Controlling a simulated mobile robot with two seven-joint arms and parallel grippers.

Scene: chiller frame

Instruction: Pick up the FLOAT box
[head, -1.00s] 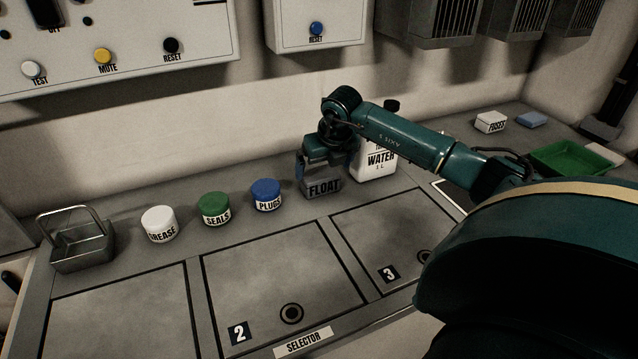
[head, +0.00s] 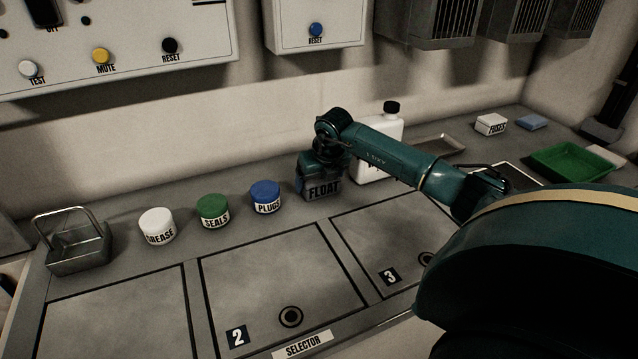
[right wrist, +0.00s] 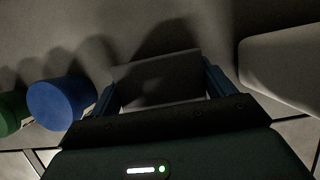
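The grey FLOAT box (head: 322,190) stands on the bench, right of the blue PLUGS tub (head: 266,197). My right gripper (head: 320,170) is low over it from above. In the right wrist view the box top (right wrist: 158,78) lies between the two fingers of the right gripper (right wrist: 160,75), one finger along each side. Any gap between fingers and box is too small and dark to make out, so I cannot tell whether they grip it. The lower part of the fingers is hidden in the head view. My left gripper is not in view.
A white WATER jug (head: 388,150) stands close right of the box, partly behind my arm. A green SEALS tub (head: 213,211), a white GREASE tub (head: 157,227) and a wire-handled metal basket (head: 78,245) stand to the left. Marked panels in front are clear.

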